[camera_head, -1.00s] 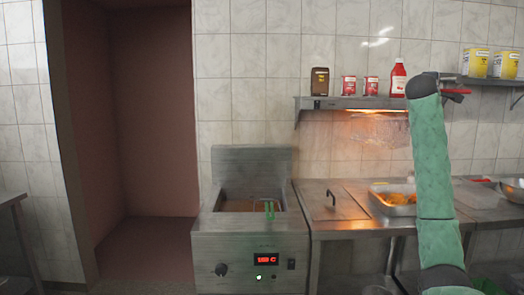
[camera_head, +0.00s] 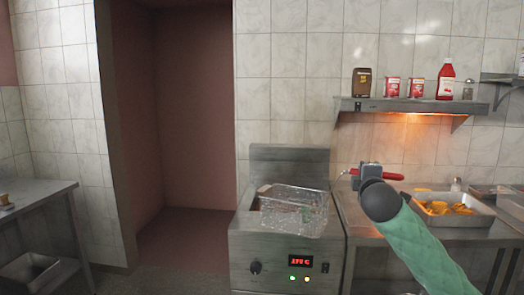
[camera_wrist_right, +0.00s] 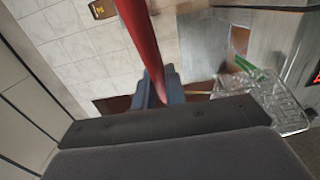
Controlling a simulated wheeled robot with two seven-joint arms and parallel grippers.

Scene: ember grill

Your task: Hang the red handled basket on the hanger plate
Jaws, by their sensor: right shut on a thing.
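The red handled basket (camera_head: 290,209) is a wire mesh basket over the front of the fryer (camera_head: 250,243). Its red handle (camera_head: 390,175) points right in the head view, and my right gripper (camera_head: 365,175) is shut on it. In the right wrist view the red handle (camera_wrist_right: 138,35) runs between the fingers, and the mesh (camera_wrist_right: 280,103) shows at the right. I cannot tell whether the basket touches the fryer. An upright metal plate (camera_head: 290,165) rises at the fryer's back; I cannot tell if it is the hanger plate. My left gripper is out of view.
A green handle (camera_wrist_right: 250,70) shows by the mesh in the right wrist view. Right of the fryer, a counter holds a food tray (camera_head: 452,210). A shelf (camera_head: 415,105) with bottles and tins hangs above. A metal table (camera_head: 40,205) stands at left.

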